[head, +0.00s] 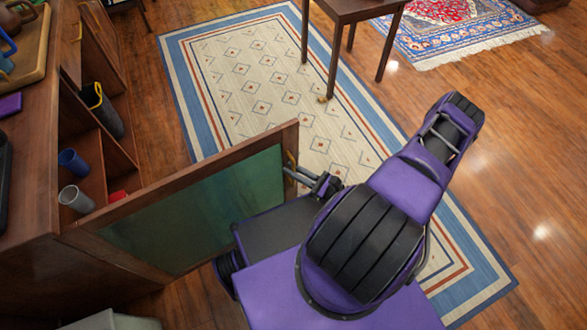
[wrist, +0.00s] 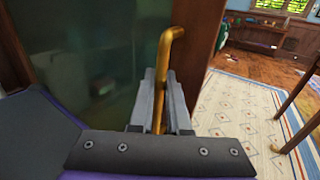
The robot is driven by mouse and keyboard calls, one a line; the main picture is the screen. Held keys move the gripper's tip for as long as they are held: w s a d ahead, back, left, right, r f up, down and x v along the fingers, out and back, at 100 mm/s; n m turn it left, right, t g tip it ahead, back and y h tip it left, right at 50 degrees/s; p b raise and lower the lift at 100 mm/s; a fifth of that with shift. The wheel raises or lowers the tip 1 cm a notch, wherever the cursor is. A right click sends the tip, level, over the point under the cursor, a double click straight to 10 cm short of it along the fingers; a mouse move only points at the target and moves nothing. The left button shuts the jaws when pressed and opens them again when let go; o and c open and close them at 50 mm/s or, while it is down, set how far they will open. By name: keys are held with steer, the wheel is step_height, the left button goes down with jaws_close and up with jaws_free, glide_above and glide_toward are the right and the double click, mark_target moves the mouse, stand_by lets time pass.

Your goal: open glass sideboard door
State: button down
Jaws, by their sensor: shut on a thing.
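The glass sideboard door (head: 195,205) has a wood frame and a greenish pane, and stands swung out wide from the sideboard (head: 30,205) at the left of the head view. The pane (wrist: 85,65) fills the left of the wrist view. A brass handle (wrist: 167,50) is on the door frame near its free edge. My gripper (wrist: 160,105) is shut on the handle, with a grey finger on each side of it. In the head view my gripper (head: 310,180) reaches the door's free edge, and the handle is partly hidden there.
Inside the open sideboard are a blue cup (head: 73,162), a grey cup (head: 75,199) and a dark container (head: 103,110). A wooden table (head: 350,10) stands beyond on a patterned rug (head: 250,75). The rug between door and table is mostly clear.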

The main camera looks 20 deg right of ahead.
steer(key=c, duration=0.9)
jaws_free()
steer(key=v, duration=1.7)
steer(key=shift+s+b, duration=0.2)
steer(key=shift+b, duration=0.1)
